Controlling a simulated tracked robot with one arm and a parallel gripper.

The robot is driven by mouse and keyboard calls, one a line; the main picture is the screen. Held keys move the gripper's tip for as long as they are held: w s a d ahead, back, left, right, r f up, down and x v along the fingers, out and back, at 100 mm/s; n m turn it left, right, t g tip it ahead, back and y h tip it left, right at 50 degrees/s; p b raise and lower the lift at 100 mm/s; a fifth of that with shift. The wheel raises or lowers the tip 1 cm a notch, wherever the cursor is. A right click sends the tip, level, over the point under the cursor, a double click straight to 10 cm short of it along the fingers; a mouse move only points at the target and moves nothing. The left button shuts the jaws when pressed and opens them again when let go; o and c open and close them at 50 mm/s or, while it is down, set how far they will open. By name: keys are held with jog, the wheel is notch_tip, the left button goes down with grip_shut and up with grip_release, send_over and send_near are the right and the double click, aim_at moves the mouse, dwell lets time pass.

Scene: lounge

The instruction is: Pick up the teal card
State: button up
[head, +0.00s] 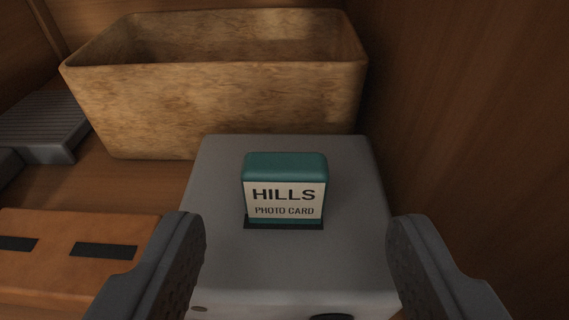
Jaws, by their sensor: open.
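The teal card (285,166) is a small block with a teal top and a cream front that reads "HILLS PHOTO CARD". It stands upright on a dark base strip, on top of a grey box (225,250). My gripper (297,225) is open, with one finger at the lower left and one at the lower right. The card is between the two finger lines in the picture and a little beyond the fingertips. The fingers do not touch it.
A tan, open-topped bin (225,105) stands right behind the grey box. An orange block with dark slots (60,265) lies at the left. A grey ribbed object (45,125) is at the far left. A brown wooden wall (470,130) rises close on the right.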

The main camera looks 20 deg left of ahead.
aim_at(283, 202)
jog(key=b+x, duration=0.2)
jog(key=x, duration=0.1)
jog(key=shift+w+a+f, duration=0.25)
jog(key=shift+a, duration=0.05)
jog(key=shift+w+a+f, duration=0.1)
jog(key=shift+w+a, duration=0.1)
jog(key=shift+w, duration=0.5)
jog(key=shift+s, duration=0.1)
jog(key=c, duration=1.1)
